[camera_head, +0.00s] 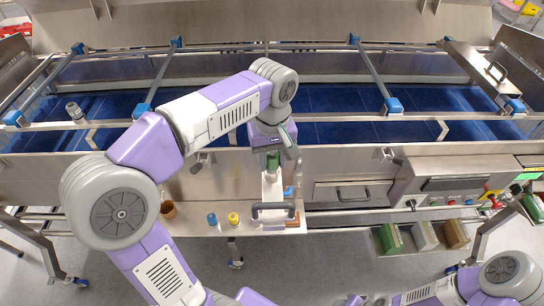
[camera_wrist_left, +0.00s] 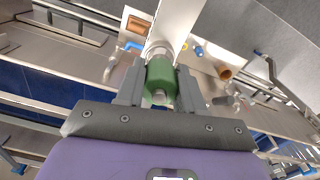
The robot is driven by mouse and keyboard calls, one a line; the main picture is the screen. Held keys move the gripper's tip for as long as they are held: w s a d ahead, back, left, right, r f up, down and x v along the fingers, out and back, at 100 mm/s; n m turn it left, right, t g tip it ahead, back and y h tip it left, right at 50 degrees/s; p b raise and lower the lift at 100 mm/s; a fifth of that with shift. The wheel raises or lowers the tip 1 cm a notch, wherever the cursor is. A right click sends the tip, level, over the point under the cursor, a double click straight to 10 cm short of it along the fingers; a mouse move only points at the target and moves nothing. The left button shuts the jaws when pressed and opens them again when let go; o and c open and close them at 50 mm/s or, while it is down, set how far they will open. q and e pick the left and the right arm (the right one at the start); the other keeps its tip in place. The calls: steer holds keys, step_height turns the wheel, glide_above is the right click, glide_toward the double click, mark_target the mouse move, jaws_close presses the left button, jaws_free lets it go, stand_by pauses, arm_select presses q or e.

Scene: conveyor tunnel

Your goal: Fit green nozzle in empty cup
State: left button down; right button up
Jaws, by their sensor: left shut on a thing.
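My left gripper (camera_head: 273,158) points down over the small work shelf in front of the conveyor. It is shut on the green nozzle (camera_wrist_left: 160,80), which sits between the two grey fingers in the left wrist view; the nozzle's green body also shows in the head view (camera_head: 273,162). A white upright part (camera_head: 271,188) lies just beyond the nozzle; I cannot tell whether they touch. A brown round cup (camera_head: 168,209) stands at the shelf's left end and also shows in the left wrist view (camera_wrist_left: 226,74). I cannot tell which cup is empty. My right gripper is out of view.
A blue nozzle (camera_head: 212,219) and a yellow nozzle (camera_head: 233,218) stand on the steel shelf (camera_head: 192,224). Coloured bins (camera_head: 424,236) and a control panel (camera_head: 457,184) are to the right. The blue conveyor (camera_head: 340,101) runs behind.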

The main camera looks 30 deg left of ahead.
mark_target(272, 153)
arm_select(q)
steer(key=shift+f+b, duration=0.85)
steer(key=shift+f, duration=0.35)
stand_by(0.3)
steer(key=c, duration=0.6)
jaws_free()
steer(key=shift+r, duration=0.2)
step_height(272, 153, up, 7)
steer(key=shift+r+p, duration=0.15)
steer(key=shift+p, duration=0.3)
